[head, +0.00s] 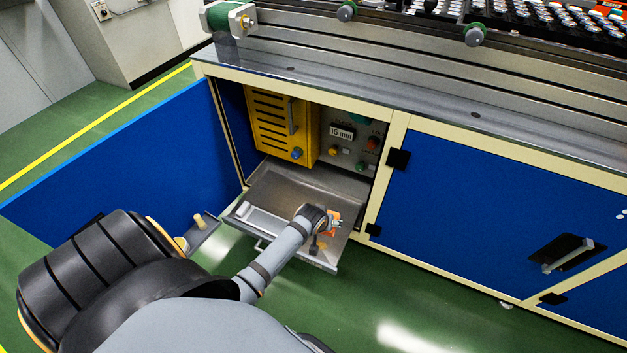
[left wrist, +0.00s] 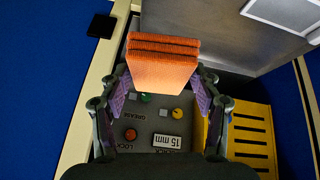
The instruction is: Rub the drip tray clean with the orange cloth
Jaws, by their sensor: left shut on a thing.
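The drip tray (head: 285,188) is a grey metal tray pulled out from the open cabinet in the head view. Part of its grey surface shows at the top of the left wrist view (left wrist: 225,35). My left gripper (head: 325,226) is over the tray's right front part. It is shut on the orange cloth (left wrist: 162,70), a folded, ribbed pad held between both fingers. In the head view only bits of the cloth (head: 335,215) show beside the gripper. I cannot tell whether the cloth touches the tray. My right gripper is not in view.
A blue door (head: 130,150) stands open on the left, with a small holder (head: 200,232) low on it. A yellow slotted box (head: 280,125) and a grey control panel (head: 347,140) sit behind the tray. A closed blue door (head: 480,200) is to the right.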

